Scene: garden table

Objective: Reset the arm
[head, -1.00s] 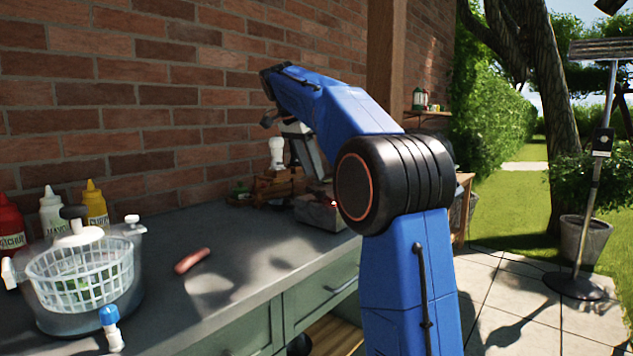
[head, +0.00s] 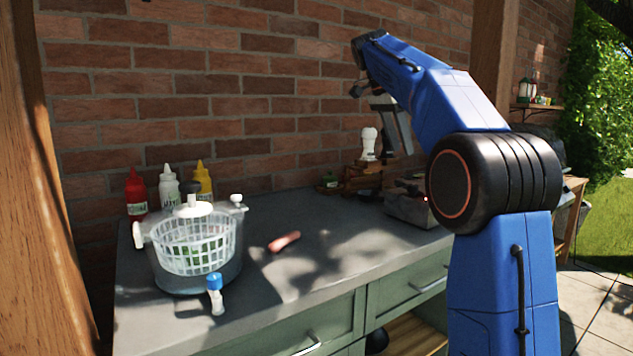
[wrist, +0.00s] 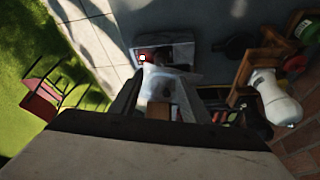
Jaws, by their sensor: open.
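My gripper (wrist: 158,98) hangs empty from the end of my raised blue arm. In the head view the gripper (head: 395,125) is above the far right part of the grey counter (head: 335,270), in front of the brick wall. In the wrist view its two dark fingers stand apart, with counter items beyond them. A grey box-like appliance (head: 408,205) with a small red light is below the gripper. It also shows in the wrist view (wrist: 180,47). A white bottle-shaped item (head: 369,145) on a wooden rack (head: 362,180) is behind and left of the gripper.
A clear pot with a white basket (head: 195,245) stands at the counter's left, with a small blue-topped bottle (head: 215,290) in front. Red (head: 136,195), white (head: 169,190) and yellow (head: 203,182) sauce bottles stand behind. A sausage (head: 284,241) lies mid-counter with free room around it.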

